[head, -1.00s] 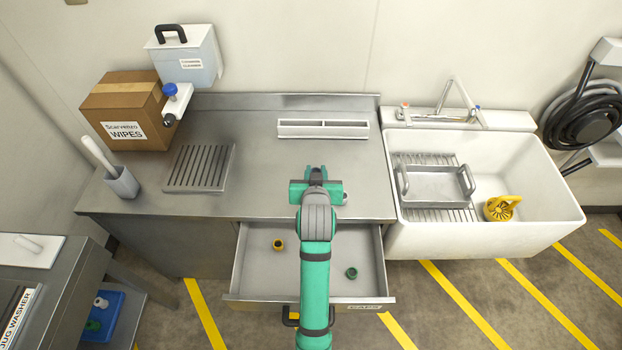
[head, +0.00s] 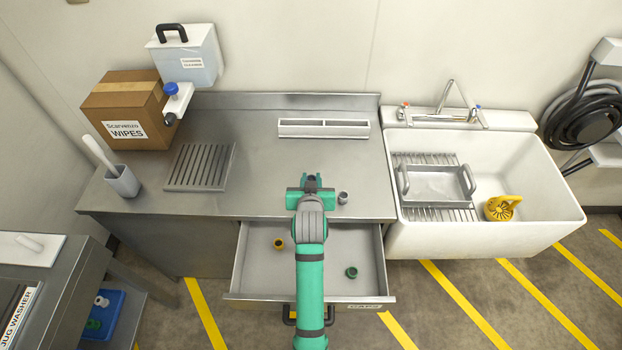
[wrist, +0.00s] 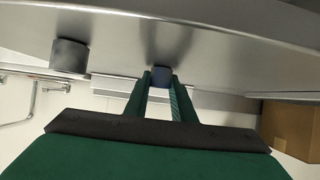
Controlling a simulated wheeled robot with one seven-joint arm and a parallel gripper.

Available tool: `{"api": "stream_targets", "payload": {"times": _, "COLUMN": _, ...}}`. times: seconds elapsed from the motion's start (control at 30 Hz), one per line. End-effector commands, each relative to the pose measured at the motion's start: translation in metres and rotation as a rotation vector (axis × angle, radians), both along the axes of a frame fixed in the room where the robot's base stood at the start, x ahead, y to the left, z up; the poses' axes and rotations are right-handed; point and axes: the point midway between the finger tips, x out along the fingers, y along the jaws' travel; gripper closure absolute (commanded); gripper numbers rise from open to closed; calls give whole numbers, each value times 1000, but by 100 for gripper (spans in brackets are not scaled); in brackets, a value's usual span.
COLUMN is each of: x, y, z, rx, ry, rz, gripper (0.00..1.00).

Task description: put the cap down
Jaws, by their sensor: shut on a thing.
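My gripper (head: 312,180) is over the front part of the steel counter (head: 270,165), just behind the open drawer. In the head view my gripper mostly hides this cap. A grey cylindrical piece (head: 343,198) stands on the counter just right of my gripper; it also shows in the wrist view (wrist: 70,57).
A white divided tray (head: 323,128) is at the counter's back, a slotted grate (head: 200,167) and a wipes box (head: 125,112) on the left. A sink (head: 540,205) is right.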

Motion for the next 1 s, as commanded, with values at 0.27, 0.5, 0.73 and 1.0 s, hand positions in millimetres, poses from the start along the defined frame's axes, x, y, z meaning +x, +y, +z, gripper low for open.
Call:
{"api": "stream_targets", "payload": {"times": 0.27, "x": 0, "y": 1, "z": 0, "rx": 0, "ry": 0, "rz": 1, "gripper": 58}}
{"api": "stream_targets", "payload": {"times": 0.5, "x": -4, "y": 1, "z": 5, "rx": 0, "ry": 0, "rz": 2, "gripper": 58}}
{"api": "stream_targets", "payload": {"times": 0.73, "x": -38, "y": 1, "z": 23, "rx": 0, "ry": -1, "rz": 1, "gripper": 58}}
{"api": "stream_targets", "payload": {"times": 1.0, "x": -83, "y": 0, "z": 48, "rx": 0, "ry": -1, "rz": 1, "gripper": 58}}
